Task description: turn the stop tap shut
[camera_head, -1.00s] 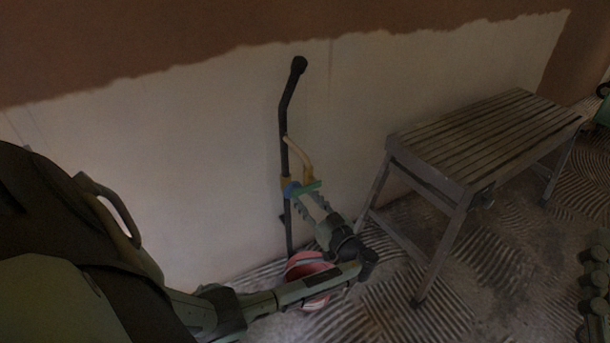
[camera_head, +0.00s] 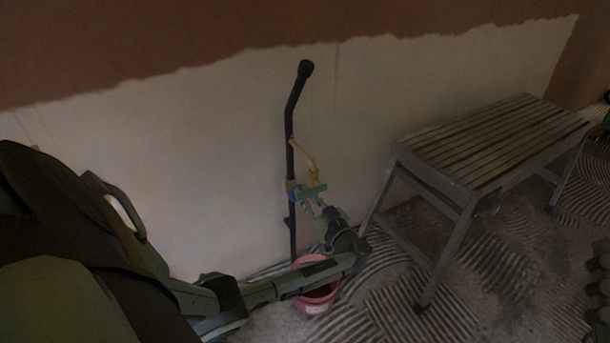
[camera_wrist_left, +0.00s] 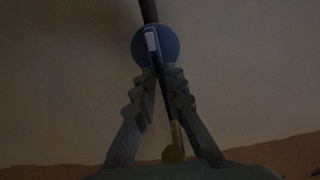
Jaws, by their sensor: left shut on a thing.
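The stop tap is on a black upright pipe (camera_head: 290,150) against the pale wall. My left gripper (camera_head: 309,201) reaches up to the tap from the lower right and is shut on the handle. In the left wrist view the tap's blue round part (camera_wrist_left: 168,46) carries a pale strip, and the fingertips (camera_wrist_left: 160,74) come together just below it. The fingers partly hide what they grip.
A red-pink bucket (camera_head: 318,298) stands on the floor below the tap, partly behind my left forearm. A slatted grey work bench (camera_head: 490,140) stands to the right, its near legs close to my left wrist. The ridged floor between is otherwise open.

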